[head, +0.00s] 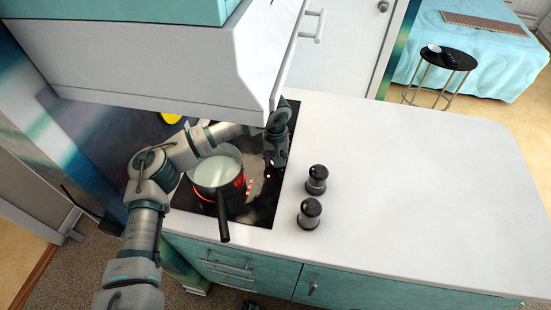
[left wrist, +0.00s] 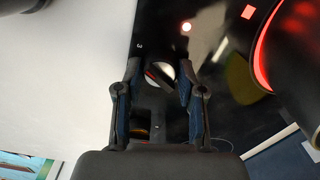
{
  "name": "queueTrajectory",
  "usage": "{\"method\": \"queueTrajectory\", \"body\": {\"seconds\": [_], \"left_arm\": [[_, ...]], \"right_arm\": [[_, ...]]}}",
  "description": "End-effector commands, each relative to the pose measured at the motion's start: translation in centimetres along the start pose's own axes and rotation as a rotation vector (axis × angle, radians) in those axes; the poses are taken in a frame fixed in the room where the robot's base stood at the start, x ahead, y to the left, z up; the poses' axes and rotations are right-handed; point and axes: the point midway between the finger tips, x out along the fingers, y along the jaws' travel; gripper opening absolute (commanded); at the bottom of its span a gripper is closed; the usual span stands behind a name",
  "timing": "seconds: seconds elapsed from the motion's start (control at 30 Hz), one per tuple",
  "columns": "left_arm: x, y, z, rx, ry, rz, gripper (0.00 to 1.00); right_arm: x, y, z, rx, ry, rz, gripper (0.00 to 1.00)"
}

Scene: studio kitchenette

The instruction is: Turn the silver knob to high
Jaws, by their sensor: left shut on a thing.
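The silver knob (left wrist: 160,73) shows in the left wrist view on the black cooktop (left wrist: 215,115), with a dark bar and a red mark across its round face. My left gripper (left wrist: 160,80) has one finger on each side of the knob and is shut on it. In the head view my left gripper (head: 275,160) reaches down to the right side of the cooktop (head: 262,212) and hides the knob. Which setting the knob points to cannot be read with certainty. My right gripper is in neither view.
A pot (head: 218,172) with pale contents stands on a glowing red burner, its handle toward the front. Two dark-topped shakers (head: 316,180) (head: 309,213) stand right of the cooktop. A white overhead cabinet (head: 150,65) hangs above my arm. The counter's right side is clear.

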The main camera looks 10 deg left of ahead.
Motion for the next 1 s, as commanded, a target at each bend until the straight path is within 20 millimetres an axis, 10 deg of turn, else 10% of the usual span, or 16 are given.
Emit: {"method": "queueTrajectory", "body": {"seconds": [0.2, 0.23, 0.3, 0.67, 1.0], "left_arm": [[0.0, 0.0, 0.1, 0.001, -0.001, 0.000, 0.04], [0.0, 0.0, 0.1, 0.001, -0.001, 0.000, 0.46], [0.0, 0.0, 0.1, 0.001, -0.001, 0.000, 0.63], [-0.4, 0.0, 0.1, 0.000, 0.000, 0.000, 0.64], [-6.8, 0.1, -0.1, 0.000, 0.002, 0.002, 0.64]], "right_arm": [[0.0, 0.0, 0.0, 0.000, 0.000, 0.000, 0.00], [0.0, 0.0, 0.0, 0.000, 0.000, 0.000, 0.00], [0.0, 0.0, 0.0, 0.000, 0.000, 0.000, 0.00], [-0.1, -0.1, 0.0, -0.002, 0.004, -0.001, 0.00], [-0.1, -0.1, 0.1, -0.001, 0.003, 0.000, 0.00]]}}
